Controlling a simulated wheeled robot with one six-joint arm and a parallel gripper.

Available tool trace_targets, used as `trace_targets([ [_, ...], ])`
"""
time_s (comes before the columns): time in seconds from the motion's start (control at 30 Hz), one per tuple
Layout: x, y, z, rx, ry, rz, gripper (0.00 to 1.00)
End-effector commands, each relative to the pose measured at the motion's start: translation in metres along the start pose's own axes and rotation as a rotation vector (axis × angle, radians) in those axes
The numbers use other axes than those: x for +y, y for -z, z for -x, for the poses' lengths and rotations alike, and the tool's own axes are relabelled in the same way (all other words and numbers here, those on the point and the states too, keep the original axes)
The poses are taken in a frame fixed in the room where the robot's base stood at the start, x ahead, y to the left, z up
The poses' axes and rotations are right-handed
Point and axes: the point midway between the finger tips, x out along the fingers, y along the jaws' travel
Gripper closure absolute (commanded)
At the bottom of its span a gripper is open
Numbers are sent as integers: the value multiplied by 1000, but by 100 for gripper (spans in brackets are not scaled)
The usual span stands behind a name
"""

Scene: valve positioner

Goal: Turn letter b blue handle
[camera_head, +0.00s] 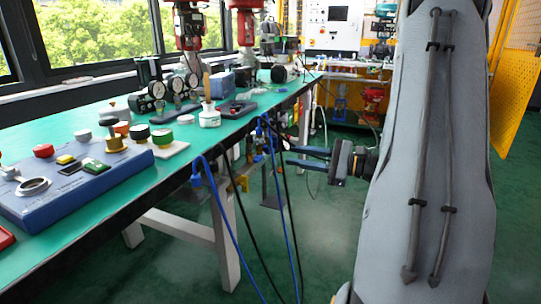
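My gripper (289,156) reaches in from the right beside the table's front edge, fingers pointing left. Its two dark-blue fingers are apart, with nothing visible between them. Several small blue and brass fittings (259,157) hang under the table edge just left of the fingertips. Another blue fitting (196,179) with a blue hose sits further left on the edge. No letter b can be read, so I cannot tell which blue part is the named handle. Whether the fingertips touch any fitting is unclear.
The green-topped table (140,200) carries a blue control box (75,185), gauges (157,90) and a white bottle (209,117). Blue and black hoses (285,215) hang to the floor near the gripper. My arm covers the right side. Open green floor lies below the gripper.

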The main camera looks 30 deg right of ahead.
Motion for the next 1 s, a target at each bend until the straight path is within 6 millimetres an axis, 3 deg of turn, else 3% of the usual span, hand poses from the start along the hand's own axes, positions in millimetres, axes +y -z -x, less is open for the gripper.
trace_targets([
  [0.13, -6, 5, -4, -2, 28, -1, 73],
  [0.6, -6, 4, -69, -2, 21, -2, 73],
  [0.97, -6, 3, -74, -1, 22, -2, 73],
  [1.0, -6, 3, -74, -1, 22, -2, 78],
])
